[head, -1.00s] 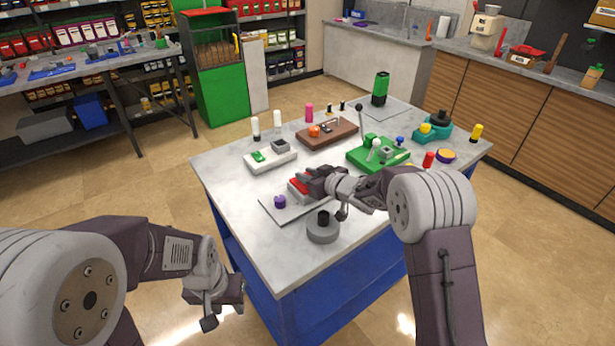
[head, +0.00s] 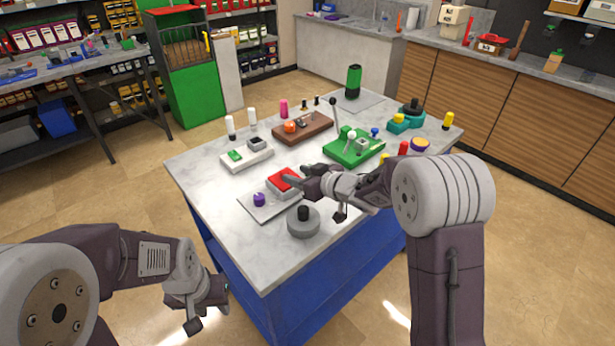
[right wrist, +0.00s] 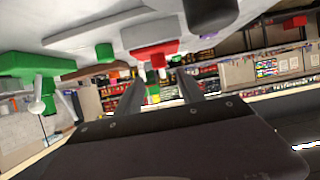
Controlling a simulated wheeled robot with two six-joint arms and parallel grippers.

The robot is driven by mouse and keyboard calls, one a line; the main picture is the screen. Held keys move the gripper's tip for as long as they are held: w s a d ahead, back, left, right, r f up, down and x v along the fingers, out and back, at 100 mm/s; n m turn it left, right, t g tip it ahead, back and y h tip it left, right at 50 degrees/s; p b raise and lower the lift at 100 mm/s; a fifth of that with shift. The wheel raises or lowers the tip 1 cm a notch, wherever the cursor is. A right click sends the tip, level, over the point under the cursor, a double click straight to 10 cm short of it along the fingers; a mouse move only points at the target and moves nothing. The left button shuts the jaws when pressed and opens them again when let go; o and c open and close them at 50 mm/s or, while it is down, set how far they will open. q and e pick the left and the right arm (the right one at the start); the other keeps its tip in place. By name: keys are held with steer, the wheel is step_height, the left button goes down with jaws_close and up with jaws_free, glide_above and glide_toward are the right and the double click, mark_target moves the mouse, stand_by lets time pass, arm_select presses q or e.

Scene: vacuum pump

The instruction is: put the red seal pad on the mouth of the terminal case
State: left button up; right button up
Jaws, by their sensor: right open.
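The red seal pad (head: 284,179) lies on top of the small grey box (head: 283,193) that I take for the terminal case, near the front middle of the table. In the right wrist view, which is upside down, the red pad (right wrist: 150,54) sits against the upper face of the grey box (right wrist: 152,31). Whether it lies fully flush cannot be told. My right gripper (right wrist: 160,80) is open and empty, with its fingers pointing toward the pad and apart from it. My left gripper (head: 208,303) hangs in front of the table, low left; its jaws are unclear.
The box stands on a grey mat (head: 246,205) with a purple knob (head: 259,199). A grey round base with a black knob (head: 303,222) is close in front. A green fixture (head: 352,150), brown block (head: 302,128) and white case (head: 246,156) stand behind. The left front tabletop is clear.

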steer(key=v, duration=0.5)
steer(key=shift+s, duration=0.1)
steer(key=shift+d, duration=0.1)
